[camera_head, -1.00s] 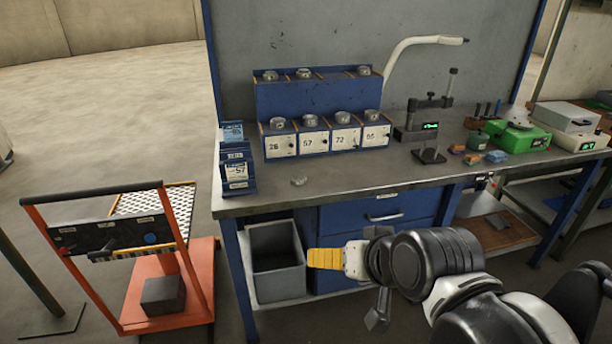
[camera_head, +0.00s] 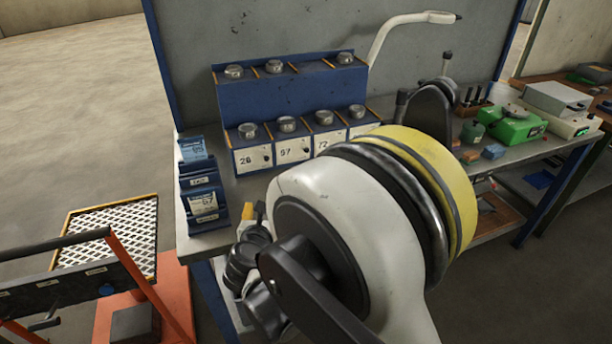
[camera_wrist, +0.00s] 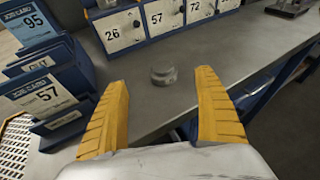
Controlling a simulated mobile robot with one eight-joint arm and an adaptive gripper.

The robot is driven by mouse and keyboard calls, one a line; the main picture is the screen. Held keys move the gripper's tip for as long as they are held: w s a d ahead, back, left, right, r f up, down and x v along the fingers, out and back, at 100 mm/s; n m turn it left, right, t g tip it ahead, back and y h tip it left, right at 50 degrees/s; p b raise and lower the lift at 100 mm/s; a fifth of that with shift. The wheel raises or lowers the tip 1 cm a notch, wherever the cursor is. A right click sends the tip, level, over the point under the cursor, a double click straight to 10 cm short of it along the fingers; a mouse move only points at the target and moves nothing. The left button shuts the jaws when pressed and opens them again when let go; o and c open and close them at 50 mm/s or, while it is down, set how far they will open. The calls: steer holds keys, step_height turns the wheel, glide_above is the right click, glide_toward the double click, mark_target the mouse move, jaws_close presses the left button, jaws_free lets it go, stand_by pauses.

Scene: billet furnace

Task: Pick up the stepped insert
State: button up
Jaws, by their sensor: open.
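A small grey stepped metal insert (camera_wrist: 163,75) rests on the bench top in front of the numbered boxes. In the wrist view it lies beyond and between the fingertips of my gripper (camera_wrist: 161,92), not touching them. My gripper is open and empty, with its two yellow ribbed fingers spread. In the head view only a bit of yellow finger shows at the bench's front edge, and my arm hides the insert.
A blue rack (camera_head: 290,100) with numbered boxes and metal pieces on top stands behind. A blue card holder (camera_head: 203,190) stands at the bench's left end. An orange cart (camera_head: 172,290) is at the left. Instruments, including a green device (camera_head: 515,128), stand at the right.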

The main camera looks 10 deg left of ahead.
steer(key=shift+f+m, duration=0.3)
steer(key=shift+f, duration=0.45)
steer(key=shift+w+f, duration=0.2)
steer(key=shift+f, duration=0.1)
steer(key=b+x, duration=0.1)
steer(key=x, duration=0.3)
steer(key=shift+w+f+b, duration=0.1)
steer(key=shift+w+b, duration=0.25)
steer(key=b+x, duration=0.1)
steer(key=x, duration=0.1)
steer(key=b+x, duration=0.1)
steer(key=x, duration=0.1)
steer(key=shift+w+d+f, duration=0.15)
steer(key=shift+d, duration=0.05)
steer(key=shift+w+a, duration=0.1)
steer(key=shift+w, duration=0.3)
steer(key=c, duration=1.5)
